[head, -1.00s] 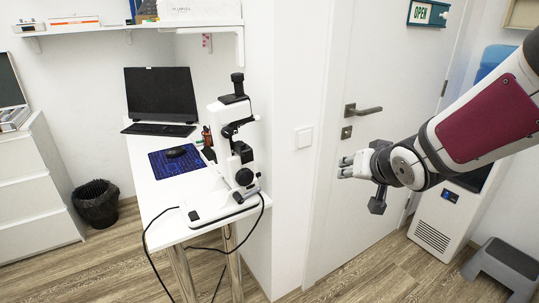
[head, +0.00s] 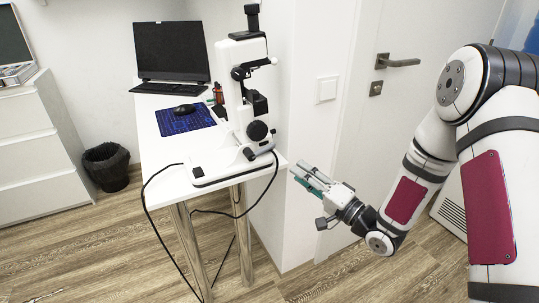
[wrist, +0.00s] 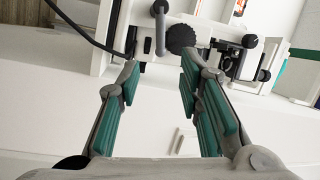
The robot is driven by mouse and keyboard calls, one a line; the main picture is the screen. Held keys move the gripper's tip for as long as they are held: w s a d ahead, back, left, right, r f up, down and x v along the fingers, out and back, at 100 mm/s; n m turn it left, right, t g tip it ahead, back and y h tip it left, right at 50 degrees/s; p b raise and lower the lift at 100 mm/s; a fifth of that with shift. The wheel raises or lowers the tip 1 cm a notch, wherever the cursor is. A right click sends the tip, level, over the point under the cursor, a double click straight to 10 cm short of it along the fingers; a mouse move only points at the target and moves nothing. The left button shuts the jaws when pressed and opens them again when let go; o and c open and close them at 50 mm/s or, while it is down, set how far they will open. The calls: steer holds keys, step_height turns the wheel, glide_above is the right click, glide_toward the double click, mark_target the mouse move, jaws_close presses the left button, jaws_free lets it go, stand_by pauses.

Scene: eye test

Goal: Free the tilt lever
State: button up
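A white and black slit-lamp-like instrument (head: 238,100) stands upright on the white table (head: 205,188). Low on its near side is a round dark knob (head: 257,131), with a short lever (head: 250,153) below it. In the wrist view a short grey lever (wrist: 160,32) hangs beside the ridged black knob (wrist: 182,38). No label shows which part is the tilt lever. My gripper (head: 299,172) is right of the table corner, pointing at the instrument, apart from it. In the wrist view its green-padded fingers (wrist: 158,72) are spread with nothing between them, the lever and knob beyond their tips.
A black cable (head: 152,212) loops off the table front. A monitor (head: 172,50), a mouse (head: 184,108) and a blue mat (head: 170,122) are behind the instrument. A white wall and a door handle (head: 398,62) are on the right. Floor in front is open.

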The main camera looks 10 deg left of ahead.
steer(key=b+x, duration=0.1)
steer(key=x, duration=1.2)
steer(key=shift+c, duration=0.3)
jaws_close()
